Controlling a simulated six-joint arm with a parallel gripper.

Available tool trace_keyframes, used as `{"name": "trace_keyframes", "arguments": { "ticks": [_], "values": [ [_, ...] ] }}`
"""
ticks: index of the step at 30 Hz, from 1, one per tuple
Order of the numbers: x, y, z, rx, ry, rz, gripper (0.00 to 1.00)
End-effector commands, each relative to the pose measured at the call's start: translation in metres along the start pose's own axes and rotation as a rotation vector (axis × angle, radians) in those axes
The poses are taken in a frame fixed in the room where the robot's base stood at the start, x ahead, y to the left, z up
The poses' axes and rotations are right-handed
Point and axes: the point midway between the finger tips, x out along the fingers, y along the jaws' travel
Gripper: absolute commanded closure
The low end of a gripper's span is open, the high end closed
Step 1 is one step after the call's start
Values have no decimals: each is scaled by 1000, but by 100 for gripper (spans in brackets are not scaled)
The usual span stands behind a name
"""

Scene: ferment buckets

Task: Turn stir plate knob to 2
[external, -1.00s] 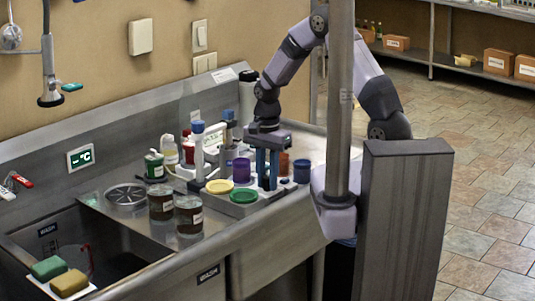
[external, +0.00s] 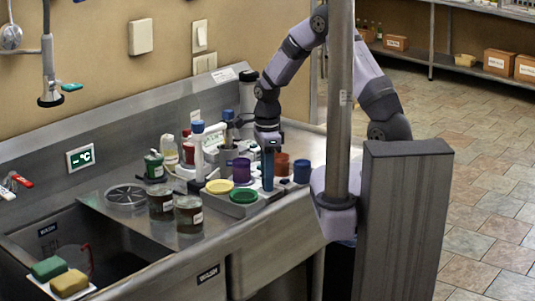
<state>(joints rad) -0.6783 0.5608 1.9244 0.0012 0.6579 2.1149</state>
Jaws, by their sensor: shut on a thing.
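My gripper (external: 268,187) points straight down at the right end of the group of small items on the steel counter. Its blue fingers show edge-on, one in front of the other. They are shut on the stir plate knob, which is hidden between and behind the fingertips. The stir plate itself is too small and too covered to make out clearly, and I cannot read the knob's setting.
A yellow lid (external: 219,186) and a green lid (external: 243,196) lie just left of my gripper. A purple cup (external: 241,171), an orange-brown cup (external: 282,164) and a dark blue cup (external: 302,171) stand close by. Two labelled jars (external: 188,214) stand near the sink.

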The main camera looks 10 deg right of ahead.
Motion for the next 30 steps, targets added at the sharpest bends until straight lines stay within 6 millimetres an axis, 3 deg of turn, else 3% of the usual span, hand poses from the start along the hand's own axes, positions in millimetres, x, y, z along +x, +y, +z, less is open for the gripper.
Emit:
{"name": "trace_keyframes", "arguments": {
  "ticks": [16, 17, 19, 30],
  "values": [
    [-2, -2, 0, 31, -2, -4, 100],
    [-2, -2, 0, 31, -2, -4, 76],
    [-2, -2, 0, 31, -2, -4, 60],
    [-2, -1, 0, 30, -1, -2, 60]
  ]
}}
